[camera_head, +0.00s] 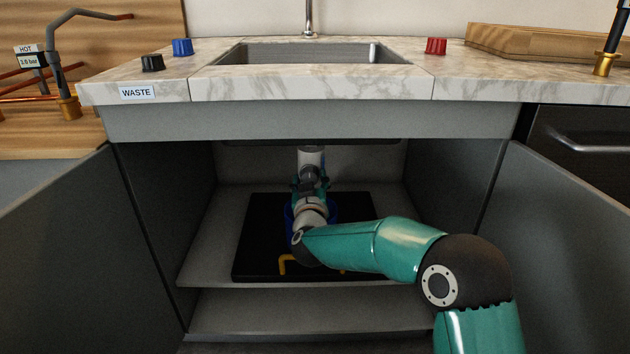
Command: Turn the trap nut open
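The trap pipe (311,156) hangs down white under the sink, inside the open cabinet. A grey part that looks like the trap nut (310,172) sits at its lower end. My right gripper (310,183) reaches in from the right and below, its fingers on either side of the grey part. I cannot tell whether the fingers touch or grip it. My wrist and gripper hide the lower trap. My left gripper is not in view.
A blue bucket (328,211) stands behind my wrist on a black mat (256,238) on the cabinet floor. A yellow bracket-like piece (284,264) shows at the mat's front. Cabinet walls and open doors (62,232) bound the space on both sides.

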